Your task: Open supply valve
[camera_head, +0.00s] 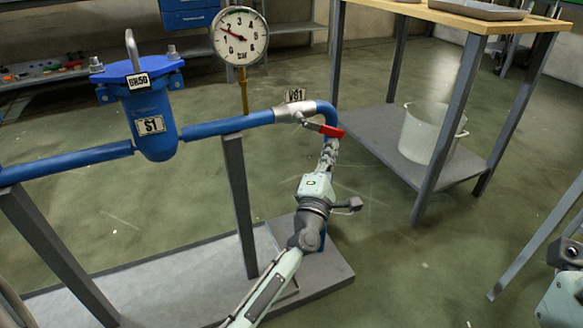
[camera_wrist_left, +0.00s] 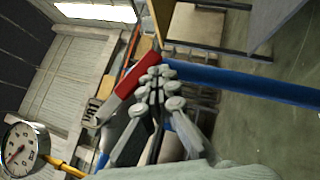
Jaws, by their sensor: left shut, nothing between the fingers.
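The supply valve (camera_head: 288,114), tagged VG1, sits on the blue pipe near its downward bend. Its red lever handle (camera_head: 331,131) points right, slightly downward, across the bend. The handle also shows in the left wrist view (camera_wrist_left: 130,79), just beside the fingers. My left gripper (camera_head: 330,146) is shut and empty, with its fingertips just below the handle's red end in the head view. Its fingers (camera_wrist_left: 157,83) are together in the left wrist view. I cannot tell whether they touch the handle. My right gripper is outside the frames; only part of my right arm shows at the lower right.
A blue strainer (camera_head: 149,115) tagged S1 stands on the pipe at left. A pressure gauge (camera_head: 240,36) rises behind the pipe. A grey post (camera_head: 240,205) supports it from a grey base. A table with a bucket (camera_head: 430,133) on its shelf stands at right.

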